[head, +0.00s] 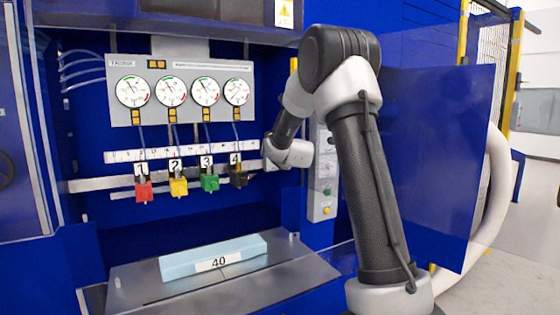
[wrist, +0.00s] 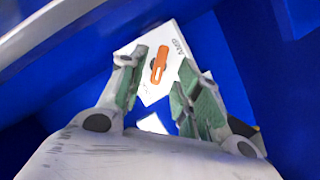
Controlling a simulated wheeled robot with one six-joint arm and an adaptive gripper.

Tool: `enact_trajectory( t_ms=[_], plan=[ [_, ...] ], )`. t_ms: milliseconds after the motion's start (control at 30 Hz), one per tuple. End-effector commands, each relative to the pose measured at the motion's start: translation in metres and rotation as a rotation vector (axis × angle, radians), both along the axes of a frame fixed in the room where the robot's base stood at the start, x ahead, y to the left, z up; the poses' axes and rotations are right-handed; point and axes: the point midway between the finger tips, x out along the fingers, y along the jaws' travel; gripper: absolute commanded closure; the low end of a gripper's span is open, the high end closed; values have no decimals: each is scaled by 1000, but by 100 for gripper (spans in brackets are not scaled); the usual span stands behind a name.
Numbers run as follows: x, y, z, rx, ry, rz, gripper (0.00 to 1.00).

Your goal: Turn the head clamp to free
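The clamp handle (wrist: 159,64) is a short orange lever on a white plate (wrist: 150,93) in the wrist view. The plate carries lettering, partly readable as "AMP". My gripper (wrist: 160,72) is open, with its two green-padded fingers on either side of the handle in the picture. The fingers look apart from the handle, and nothing is held; the exact distance is hard to judge. In the head view my arm reaches into the blue machine at the right of the numbered row. My fingers and the orange handle cannot be made out there.
A gauge panel (head: 183,112) hangs above red (head: 143,192), yellow (head: 179,188), green (head: 209,184) and black (head: 238,179) numbered parts. A pale blue foam block (head: 190,262) marked 40 lies on the metal table (head: 135,290). A button box (head: 326,190) stands beside my arm.

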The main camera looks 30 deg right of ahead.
Motion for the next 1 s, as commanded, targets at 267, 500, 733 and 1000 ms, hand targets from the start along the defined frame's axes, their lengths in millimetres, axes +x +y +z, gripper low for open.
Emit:
enact_trajectory(
  t_ms=[267, 500, 733, 1000],
  plan=[
    [19, -5, -6, 1, 0, 0, 67],
    [19, -5, -5, 1, 0, 0, 74],
    [19, -5, -5, 1, 0, 0, 100],
    [19, -5, -5, 22, 1, 0, 100]
  ],
)
